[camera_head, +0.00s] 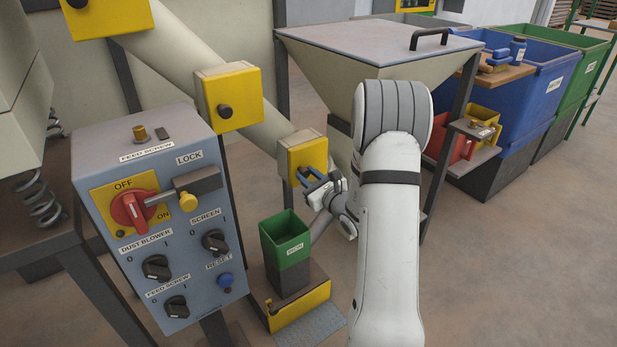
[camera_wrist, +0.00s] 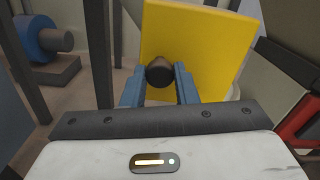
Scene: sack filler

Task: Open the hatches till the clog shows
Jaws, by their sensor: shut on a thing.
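Three yellow hatches sit along the sloping cream feed tube (camera_head: 187,55): the upper hatch (camera_head: 112,18), the middle hatch (camera_head: 230,92) and the lower hatch (camera_head: 303,150). The upper and middle hatches look closed, each with a dark knob. My gripper (camera_head: 311,184) is at the lower hatch. In the wrist view its blue fingers (camera_wrist: 160,88) are shut on the black knob (camera_wrist: 159,70) of the yellow hatch cover (camera_wrist: 195,45). I cannot tell whether this cover stands ajar. The inside of the tube is hidden and no clog shows.
A grey control panel (camera_head: 190,235) with a red switch (camera_head: 133,211) and a lock stands at the left. A green bin (camera_head: 286,238) stands below the lower hatch. A lidded hopper (camera_head: 375,48) stands behind my arm. Blue (camera_head: 535,85) and green crates are at the right.

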